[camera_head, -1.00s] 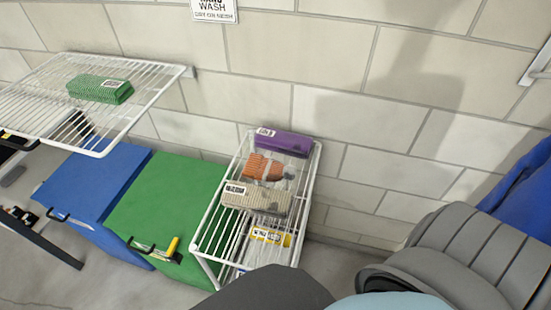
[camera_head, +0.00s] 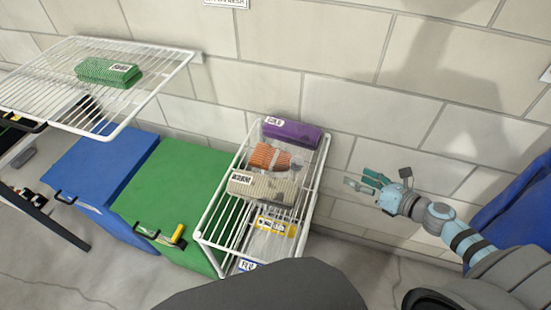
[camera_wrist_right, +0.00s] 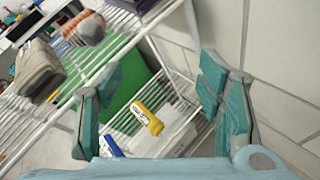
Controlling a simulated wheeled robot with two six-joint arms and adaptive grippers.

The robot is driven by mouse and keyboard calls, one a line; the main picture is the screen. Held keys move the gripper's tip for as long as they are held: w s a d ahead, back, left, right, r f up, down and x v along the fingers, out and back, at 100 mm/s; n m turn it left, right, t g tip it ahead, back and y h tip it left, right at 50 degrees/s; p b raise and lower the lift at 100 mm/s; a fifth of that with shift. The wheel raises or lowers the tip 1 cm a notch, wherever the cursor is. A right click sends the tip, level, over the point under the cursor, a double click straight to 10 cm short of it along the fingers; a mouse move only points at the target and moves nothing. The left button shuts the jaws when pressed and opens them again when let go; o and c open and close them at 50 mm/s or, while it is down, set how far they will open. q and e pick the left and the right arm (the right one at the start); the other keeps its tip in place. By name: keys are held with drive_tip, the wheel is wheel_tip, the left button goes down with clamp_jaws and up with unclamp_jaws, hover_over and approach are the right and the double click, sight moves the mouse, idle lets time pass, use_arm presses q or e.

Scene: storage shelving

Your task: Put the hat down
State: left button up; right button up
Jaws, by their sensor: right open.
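I cannot make out a hat in either view. My right gripper (camera_head: 364,183) is open, to the right of the small white wire rack (camera_head: 322,160) and in front of the block wall. In the right wrist view its two teal fingers (camera_wrist_right: 158,105) stand wide apart with nothing held between them. A lower wire shelf with a yellow-labelled pack (camera_wrist_right: 148,117) shows beyond the gap. My left gripper is not in view.
The rack holds a purple pack (camera_head: 292,132), an orange item (camera_head: 270,156) and a beige pack (camera_head: 262,188). Green (camera_head: 185,195) and blue (camera_head: 100,170) boxes stand left of it. A wire shelf (camera_head: 150,85) with a green pack (camera_head: 108,72) is above.

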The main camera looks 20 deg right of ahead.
sight(302, 164)
drive_tip(key=a+r+n+g+y, duration=0.2)
drive_tip(key=a+r+n+y, duration=0.35)
drive_tip(key=n, duration=0.55)
drive_tip(key=shift+h, duration=0.85)
drive_tip(key=x, duration=1.4)
drive_tip(key=shift+a+r, duration=0.15)
drive_tip(key=shift+a, duration=0.3)
drive_tip(key=shift+s, duration=0.1)
clamp_jaws()
drive_tip(key=shift+r, duration=0.15)
